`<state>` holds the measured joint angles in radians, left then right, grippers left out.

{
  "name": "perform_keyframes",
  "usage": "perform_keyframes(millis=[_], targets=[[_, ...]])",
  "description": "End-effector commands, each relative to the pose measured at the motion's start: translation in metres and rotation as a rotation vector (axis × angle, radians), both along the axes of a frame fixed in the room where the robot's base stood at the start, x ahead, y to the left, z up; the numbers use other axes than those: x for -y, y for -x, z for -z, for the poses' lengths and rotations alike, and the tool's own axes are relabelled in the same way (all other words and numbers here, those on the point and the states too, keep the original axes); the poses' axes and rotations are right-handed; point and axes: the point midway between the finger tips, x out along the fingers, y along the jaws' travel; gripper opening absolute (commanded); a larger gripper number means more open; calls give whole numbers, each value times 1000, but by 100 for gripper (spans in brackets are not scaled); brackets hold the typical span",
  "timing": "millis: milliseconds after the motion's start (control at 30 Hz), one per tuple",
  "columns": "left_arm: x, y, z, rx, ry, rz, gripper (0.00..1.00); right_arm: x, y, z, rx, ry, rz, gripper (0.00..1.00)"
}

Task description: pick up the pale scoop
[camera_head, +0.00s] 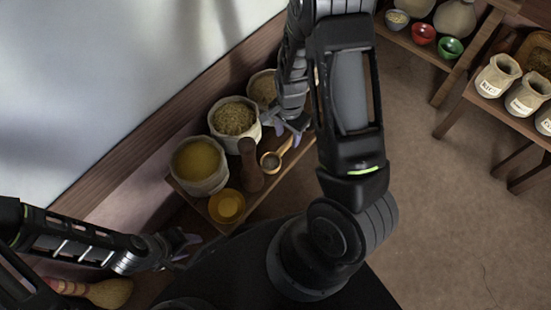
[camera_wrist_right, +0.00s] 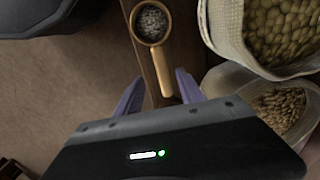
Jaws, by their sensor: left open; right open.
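The pale scoop (camera_head: 271,161) lies on the wooden shelf, its tan handle pointing up and right in the head view. In the right wrist view the scoop (camera_wrist_right: 153,23) has a round bowl of greyish grains. Its handle reaches down toward my right gripper (camera_wrist_right: 160,88). The fingers are open, one on either side of the handle's end, with gaps visible. Whether they are level with the handle is unclear. In the head view my right gripper (camera_head: 289,128) is over the shelf, by the handle. My left gripper (camera_head: 190,243) is open and empty at the lower left, away from the scoop.
A dark wooden pestle-like piece (camera_head: 250,167) stands just left of the scoop. Sacks of yellow meal (camera_head: 200,166) and grain (camera_head: 234,118) line the wall side. A yellow bowl (camera_head: 226,206) sits at the shelf's near corner. Open floor (camera_head: 430,190) lies to the right.

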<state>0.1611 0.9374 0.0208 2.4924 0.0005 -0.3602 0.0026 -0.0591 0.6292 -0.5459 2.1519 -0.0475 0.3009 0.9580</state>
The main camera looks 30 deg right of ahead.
Motion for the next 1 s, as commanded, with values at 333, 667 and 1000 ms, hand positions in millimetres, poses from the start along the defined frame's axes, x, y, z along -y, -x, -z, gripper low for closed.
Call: perform_keyframes(millis=[333, 667, 1000], targets=[[-2, -2, 12, 4, -3, -5, 41, -1, -1, 20, -1, 0, -1, 45], [-6, -7, 25, 11, -10, -16, 41, -2, -3, 52, 1, 1, 0, 45], [-6, -7, 24, 11, -10, -15, 41, -2, -3, 51, 1, 0, 0, 45]])
